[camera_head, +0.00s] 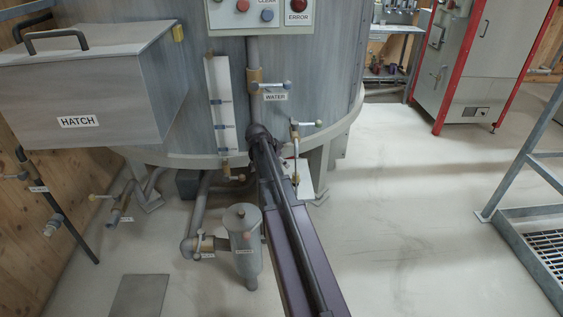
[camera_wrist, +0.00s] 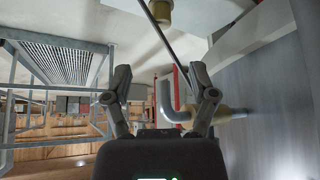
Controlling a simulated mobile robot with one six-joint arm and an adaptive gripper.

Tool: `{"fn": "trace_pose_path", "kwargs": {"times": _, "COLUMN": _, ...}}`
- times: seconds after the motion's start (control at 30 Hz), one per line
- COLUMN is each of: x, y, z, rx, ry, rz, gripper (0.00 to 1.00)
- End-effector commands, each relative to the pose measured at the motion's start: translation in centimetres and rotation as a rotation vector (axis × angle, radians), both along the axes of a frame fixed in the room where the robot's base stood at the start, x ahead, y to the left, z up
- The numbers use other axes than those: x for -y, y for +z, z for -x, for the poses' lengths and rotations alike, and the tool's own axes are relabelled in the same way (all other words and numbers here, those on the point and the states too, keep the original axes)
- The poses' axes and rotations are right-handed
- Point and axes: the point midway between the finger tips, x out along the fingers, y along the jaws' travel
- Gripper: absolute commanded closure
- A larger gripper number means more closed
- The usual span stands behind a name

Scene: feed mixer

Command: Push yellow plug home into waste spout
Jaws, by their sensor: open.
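My gripper (camera_wrist: 160,74) is open in the wrist view, with its two dark fingers wide apart and nothing held between them. I cannot make out a plug that is clearly yellow, or tell which outlet is the waste spout. In the head view, a short pipe outlet with a tan fitting (camera_head: 116,214) sits low at the left, with a small label too small to read. In the wrist view, a grey bent pipe with a tan collar (camera_wrist: 176,114) lies beyond the fingers. A tan cylindrical fitting (camera_wrist: 160,11) shows at the top edge. My gripper is not clearly visible in the head view.
The grey mixer tank (camera_head: 300,80) fills the back, with the hatch box (camera_head: 85,95) at left. A water valve (camera_head: 268,86) and a grey canister (camera_head: 243,240) stand near. A metal railing (camera_head: 525,155) is at right. The floor (camera_head: 420,230) right of centre is clear.

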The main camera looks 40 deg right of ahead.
Motion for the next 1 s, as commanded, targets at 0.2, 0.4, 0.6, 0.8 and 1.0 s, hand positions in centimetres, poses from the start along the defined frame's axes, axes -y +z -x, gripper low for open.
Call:
{"fn": "trace_pose_path", "kwargs": {"times": 0.2, "x": -0.1, "y": 0.0, "z": 0.0, "rx": -0.001, "ry": 0.003, "rz": -0.001, "gripper": 0.26}}
{"fn": "trace_pose_path", "kwargs": {"times": 0.4, "x": -2.6, "y": -0.3, "z": 0.7, "rx": -0.035, "ry": 0.075, "rz": -0.031, "gripper": 0.26}}
{"fn": "trace_pose_path", "kwargs": {"times": 0.6, "x": -9.5, "y": -1.2, "z": 2.6, "rx": -0.134, "ry": 0.305, "rz": -0.118, "gripper": 0.26}}
{"fn": "trace_pose_path", "kwargs": {"times": 0.8, "x": -18.9, "y": -2.1, "z": 6.3, "rx": -0.265, "ry": 0.663, "rz": -0.236, "gripper": 0.26}}
{"fn": "trace_pose_path", "kwargs": {"times": 1.0, "x": -27.5, "y": -2.7, "z": 11.0, "rx": -0.373, "ry": 1.052, "rz": -0.343, "gripper": 0.26}}
